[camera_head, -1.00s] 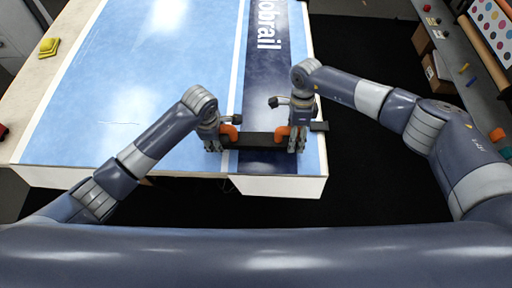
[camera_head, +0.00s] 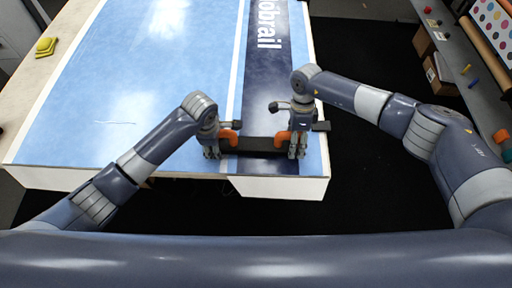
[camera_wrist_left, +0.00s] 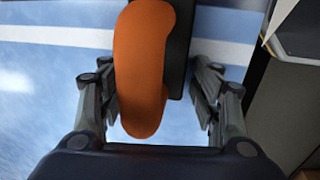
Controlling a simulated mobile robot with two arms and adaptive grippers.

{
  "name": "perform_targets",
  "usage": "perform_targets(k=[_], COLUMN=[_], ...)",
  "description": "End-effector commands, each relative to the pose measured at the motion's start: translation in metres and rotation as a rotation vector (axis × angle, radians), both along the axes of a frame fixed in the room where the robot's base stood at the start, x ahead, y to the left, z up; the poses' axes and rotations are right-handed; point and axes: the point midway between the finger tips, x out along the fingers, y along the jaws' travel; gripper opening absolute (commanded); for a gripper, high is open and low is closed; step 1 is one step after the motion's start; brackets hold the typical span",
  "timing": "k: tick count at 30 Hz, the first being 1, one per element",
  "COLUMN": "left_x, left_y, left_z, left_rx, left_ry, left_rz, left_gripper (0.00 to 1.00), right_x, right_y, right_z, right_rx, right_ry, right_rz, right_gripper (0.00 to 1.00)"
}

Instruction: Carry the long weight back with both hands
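The long weight is a dark bar (camera_head: 258,144) with an orange handle near each end, lying across the front edge of the blue-topped table. My left gripper (camera_head: 211,147) is at the left orange handle (camera_head: 229,137). In the left wrist view, the fingers of my left gripper (camera_wrist_left: 157,100) are spread on both sides of the orange handle (camera_wrist_left: 143,60), with a gap on the right side. My right gripper (camera_head: 297,150) is at the right orange handle (camera_head: 283,136). Its fingers are too small to show whether they are closed. The bar's end (camera_head: 321,126) sticks out past it.
The blue table (camera_head: 120,90) has a dark lettered strip (camera_head: 262,75) along its right side. Cardboard boxes (camera_head: 437,75) and a grey shelf (camera_head: 462,55) stand at the right. Dark floor (camera_head: 365,60) lies clear between.

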Motion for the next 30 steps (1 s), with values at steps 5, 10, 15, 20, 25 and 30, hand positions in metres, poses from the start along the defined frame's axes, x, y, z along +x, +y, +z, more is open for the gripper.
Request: perform_targets(k=[5, 10, 15, 20, 25, 30], left_x=[0.000, 0.000, -0.001, -0.007, -0.014, -0.020], left_y=[-0.001, -0.001, -0.002, -0.002, -0.001, -0.001], left_z=[0.001, 0.002, 0.013, 0.041, 0.077, 0.105], left_rx=[-0.004, -0.005, -0.007, -0.008, -0.007, -0.007], left_ry=[-0.001, -0.002, -0.003, -0.005, -0.005, -0.005], left_rz=[0.002, 0.004, 0.003, 0.003, 0.003, 0.002], left_gripper=[0.69, 0.69, 0.69, 0.69, 0.69, 0.69], right_x=[0.000, 0.000, 0.000, 0.000, 0.000, 0.000], right_y=[0.001, 0.001, 0.001, 0.001, 0.001, 0.001], right_z=[0.001, 0.001, 0.001, 0.001, 0.000, 0.000], right_rx=[0.002, 0.002, 0.003, 0.002, 0.002, 0.002], right_ry=[-0.001, -0.001, 0.000, 0.000, 0.000, 0.000], right_rz=[-0.001, -0.002, -0.003, -0.004, -0.004, -0.004], right_gripper=[0.69, 0.69, 0.69, 0.69, 0.69, 0.69])
